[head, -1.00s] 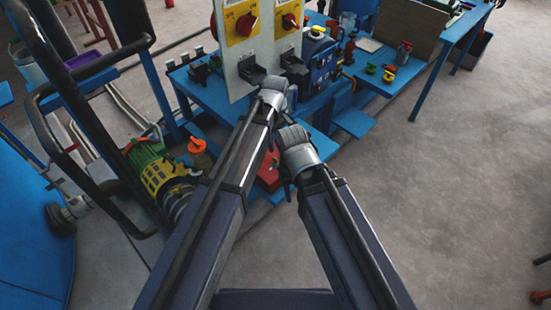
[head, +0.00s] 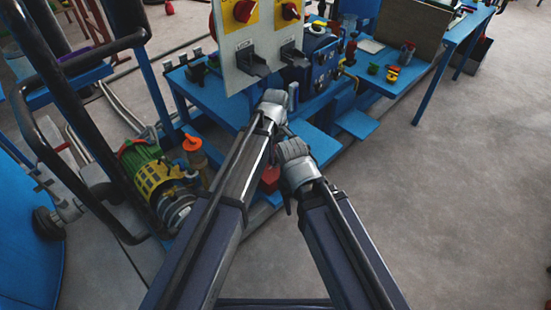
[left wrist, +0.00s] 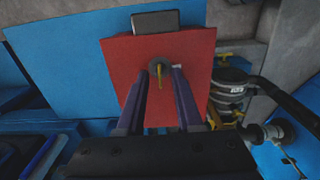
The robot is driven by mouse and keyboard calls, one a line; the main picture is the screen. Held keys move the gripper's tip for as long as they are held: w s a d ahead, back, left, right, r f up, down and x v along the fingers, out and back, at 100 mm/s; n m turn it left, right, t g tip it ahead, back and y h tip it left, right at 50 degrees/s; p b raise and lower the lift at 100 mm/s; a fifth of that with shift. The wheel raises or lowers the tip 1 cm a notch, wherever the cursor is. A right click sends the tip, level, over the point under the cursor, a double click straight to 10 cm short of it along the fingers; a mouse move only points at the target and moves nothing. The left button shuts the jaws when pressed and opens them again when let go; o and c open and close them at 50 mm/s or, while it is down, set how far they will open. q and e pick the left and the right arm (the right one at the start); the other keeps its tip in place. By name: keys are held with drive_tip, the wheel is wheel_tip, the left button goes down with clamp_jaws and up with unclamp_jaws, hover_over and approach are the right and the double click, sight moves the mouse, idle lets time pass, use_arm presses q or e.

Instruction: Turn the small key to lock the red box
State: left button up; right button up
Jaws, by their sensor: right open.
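The red box (left wrist: 192,60) fills the middle of the left wrist view, with a small brass-coloured key (left wrist: 159,74) standing out of a round dark lock on its face. My left gripper (left wrist: 160,84) is open, with one finger on each side of the key and gaps to both. In the head view only a small part of the red box (head: 270,180) shows between my forearms. The left gripper's fingertips are hidden there by its own wrist. My right gripper (head: 291,180) is lower and just right of the left arm, close to it. It is open.
A grey panel (head: 275,50) with red switches stands just above my left wrist. A blue workbench (head: 335,110) carries several tools. A green and yellow pump (head: 158,172) and a black tubular frame are at the left. The floor at the right is clear.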

use_arm(q)
clamp_jaws()
idle(1.4)
